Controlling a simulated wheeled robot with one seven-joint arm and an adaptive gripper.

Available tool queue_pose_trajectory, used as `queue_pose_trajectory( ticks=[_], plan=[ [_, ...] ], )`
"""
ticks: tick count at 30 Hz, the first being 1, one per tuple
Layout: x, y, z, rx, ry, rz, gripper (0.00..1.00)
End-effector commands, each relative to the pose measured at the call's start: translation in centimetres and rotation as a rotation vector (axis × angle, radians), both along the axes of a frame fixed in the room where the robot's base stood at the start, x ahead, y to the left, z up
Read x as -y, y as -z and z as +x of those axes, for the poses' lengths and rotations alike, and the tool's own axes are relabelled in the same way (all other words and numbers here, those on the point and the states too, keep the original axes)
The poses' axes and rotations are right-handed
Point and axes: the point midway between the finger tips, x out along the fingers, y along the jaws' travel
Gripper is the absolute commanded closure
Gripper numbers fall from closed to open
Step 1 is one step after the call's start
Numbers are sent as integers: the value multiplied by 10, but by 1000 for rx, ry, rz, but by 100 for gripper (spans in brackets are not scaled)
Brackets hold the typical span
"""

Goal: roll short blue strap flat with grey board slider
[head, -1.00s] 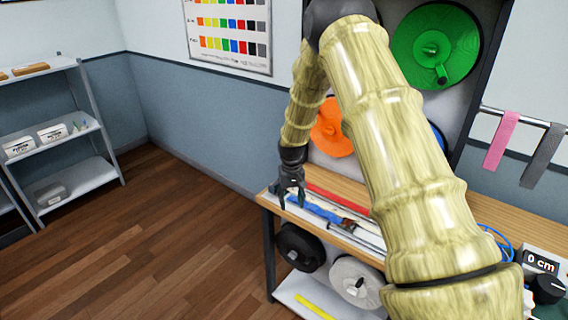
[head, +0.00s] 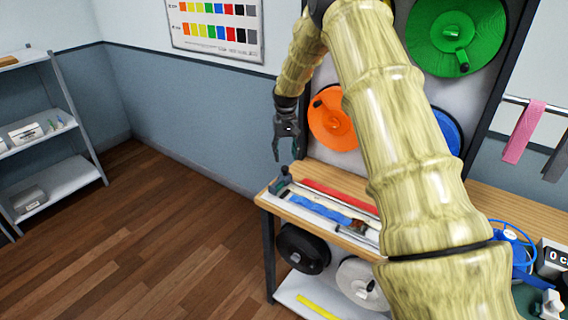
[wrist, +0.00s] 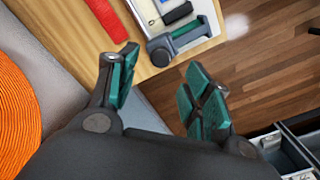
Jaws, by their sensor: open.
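The blue strap (head: 320,211) lies lengthwise on the pale board (head: 288,204) on the bench, and its edges look wavy. A grey piece with a teal grip (head: 281,181) sits at the board's left end; it also shows in the wrist view (wrist: 175,40). I cannot tell whether this is the grey slider or an end clamp. My gripper (head: 283,153) hangs above that end, apart from it. In the wrist view its teal-padded fingers (wrist: 160,90) are spread with nothing between them. My arm hides part of the bench to the right.
A red strap (head: 338,196) lies behind the blue one on the wooden bench (head: 330,180). Orange (head: 332,120) and green (head: 455,35) reels hang on the back panel. A black reel (head: 302,250) is below the bench. Open floor lies left.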

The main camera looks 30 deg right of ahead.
Motion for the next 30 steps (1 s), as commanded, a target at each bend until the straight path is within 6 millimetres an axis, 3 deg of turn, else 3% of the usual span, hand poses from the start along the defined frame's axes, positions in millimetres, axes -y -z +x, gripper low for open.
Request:
queue_pose_trajectory(
  ticks=[6,12,26,30],
  plan=[
    [-1,31,0,-2,-1,0,51],
    [-3,51,2,0,-3,0,51],
    [-3,60,2,1,-3,0,51],
    [-3,60,2,1,-3,0,74]
  ],
)
